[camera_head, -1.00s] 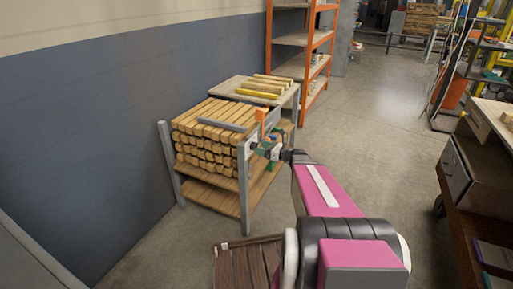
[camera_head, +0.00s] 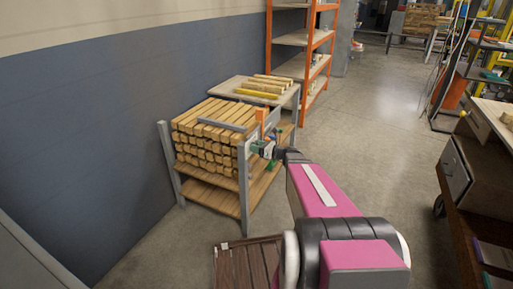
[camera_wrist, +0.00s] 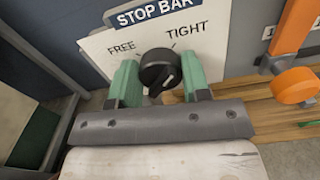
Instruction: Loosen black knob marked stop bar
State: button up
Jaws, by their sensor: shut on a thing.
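The black knob (camera_wrist: 160,71) sits on a white plate (camera_wrist: 100,48) below a blue label reading STOP BAR (camera_wrist: 152,10). The plate is marked FREE at left and TIGHT at right, with small tick marks. In the head view my gripper (camera_head: 265,149) is at the rack's front corner, and the knob is too small to make out.
An orange knob (camera_wrist: 296,86) and an orange upright bar (camera_wrist: 297,28) are close on the right. The rack holds stacked wooden blanks (camera_head: 205,140) under a grey bar (camera_head: 220,124). An orange shelf unit (camera_head: 308,50) stands behind. The floor (camera_head: 365,120) to the right is clear.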

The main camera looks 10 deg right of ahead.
jog(key=n, duration=0.4)
jog(key=shift+s+n, duration=0.1)
jog(key=shift+n, duration=0.2)
jog(key=n, duration=0.4)
jog(key=shift+n, duration=0.3)
jog(key=n, duration=0.4)
jog(key=shift+s+a+f+n, duration=0.1)
jog(key=shift+f+n, duration=0.05)
jog(key=shift+n, duration=2.15)
jog(key=o, duration=0.9)
